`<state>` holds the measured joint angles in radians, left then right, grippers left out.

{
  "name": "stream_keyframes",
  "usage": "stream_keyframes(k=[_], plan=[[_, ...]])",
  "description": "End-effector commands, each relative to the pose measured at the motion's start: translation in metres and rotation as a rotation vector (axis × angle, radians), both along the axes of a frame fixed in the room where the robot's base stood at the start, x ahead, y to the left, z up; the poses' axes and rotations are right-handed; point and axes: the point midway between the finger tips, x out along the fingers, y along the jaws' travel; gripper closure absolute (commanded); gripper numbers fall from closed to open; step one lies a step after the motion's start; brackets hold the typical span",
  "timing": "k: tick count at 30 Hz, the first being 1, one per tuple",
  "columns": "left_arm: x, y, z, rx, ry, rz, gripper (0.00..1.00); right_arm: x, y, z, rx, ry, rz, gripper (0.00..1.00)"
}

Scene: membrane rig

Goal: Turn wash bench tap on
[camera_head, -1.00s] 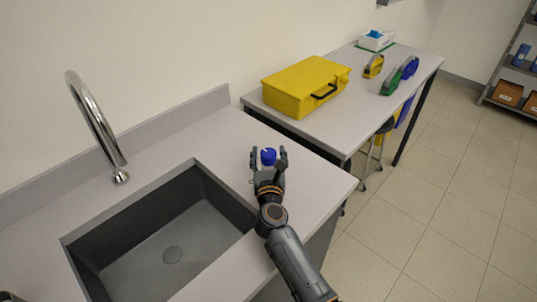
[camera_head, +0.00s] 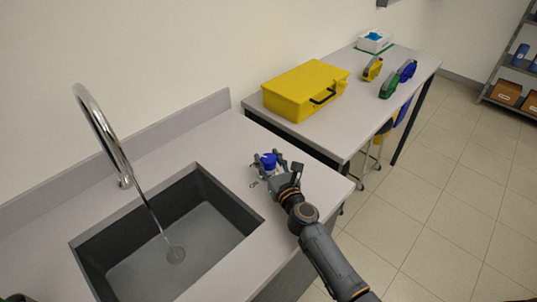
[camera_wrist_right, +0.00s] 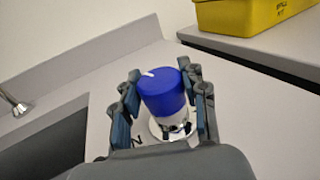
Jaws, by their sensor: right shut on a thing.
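The wash bench tap's spout (camera_head: 102,130) is a tall curved chrome tube at the left of the head view. A thin stream of water (camera_head: 152,213) runs from it into the dark grey sink (camera_head: 215,222). A blue knob (camera_head: 268,161) with a white mark stands on the bench top right of the sink. My right gripper (camera_head: 266,165) is shut on this knob; in the right wrist view the fingers sit on both sides of the knob (camera_wrist_right: 161,94). My left gripper is not in view.
A second table (camera_head: 365,112) stands behind to the right, holding a yellow case (camera_head: 303,90), a green tool (camera_head: 389,84), a yellow tool (camera_head: 372,69) and a white box (camera_head: 374,41). The bench top around the knob is clear.

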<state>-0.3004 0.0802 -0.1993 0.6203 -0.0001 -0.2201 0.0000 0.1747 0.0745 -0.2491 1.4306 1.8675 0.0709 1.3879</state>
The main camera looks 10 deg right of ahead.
Motion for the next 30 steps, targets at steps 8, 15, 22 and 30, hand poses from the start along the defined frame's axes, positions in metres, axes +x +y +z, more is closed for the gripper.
stream_keyframes(k=[8, 15, 22, 30], plan=[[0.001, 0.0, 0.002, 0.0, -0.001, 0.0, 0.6, 0.001, -0.002, -0.001, -0.001, 0.0, 0.217, 0.89], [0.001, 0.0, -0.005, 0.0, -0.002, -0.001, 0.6, 0.001, -0.001, -0.002, 0.0, -0.001, 0.347, 0.89], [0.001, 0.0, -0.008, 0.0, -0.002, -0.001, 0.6, 0.001, 0.0, -0.001, 0.001, -0.001, 0.408, 0.89], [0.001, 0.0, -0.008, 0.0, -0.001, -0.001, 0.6, 0.001, 0.0, 0.0, 0.001, -0.001, 0.42, 0.89]])
